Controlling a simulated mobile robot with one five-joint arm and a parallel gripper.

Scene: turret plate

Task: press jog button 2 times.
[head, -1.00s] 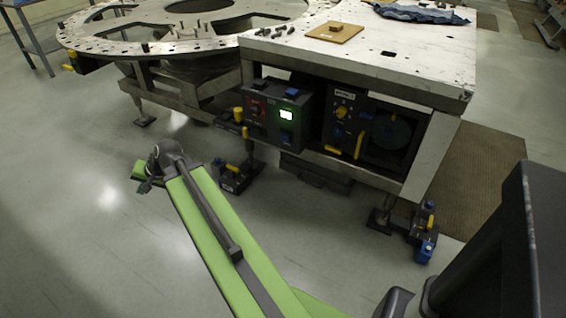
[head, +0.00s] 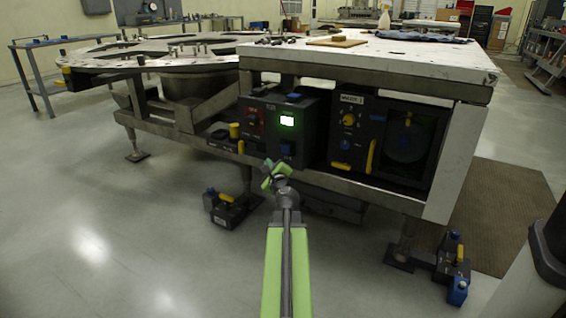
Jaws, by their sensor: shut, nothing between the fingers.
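A dark control box (head: 313,131) is mounted under the table's front edge, with a lit green-white display (head: 287,121). A blue button (head: 287,149) is on its front below the display, and another blue piece (head: 294,97) is on its top. The lettering is too small to read, so I cannot tell which is the jog button. My gripper (head: 270,175), with green parts, is shut and empty. In the picture it is just below the box's lower front, beneath the blue button. I see no clear contact.
A second panel (head: 349,136) with yellow and blue knobs is right of the box. The metal table (head: 380,66) overhangs both. The round turret plate (head: 110,62) is at left. Yellow-and-blue foot devices (head: 228,208) stand on the floor below.

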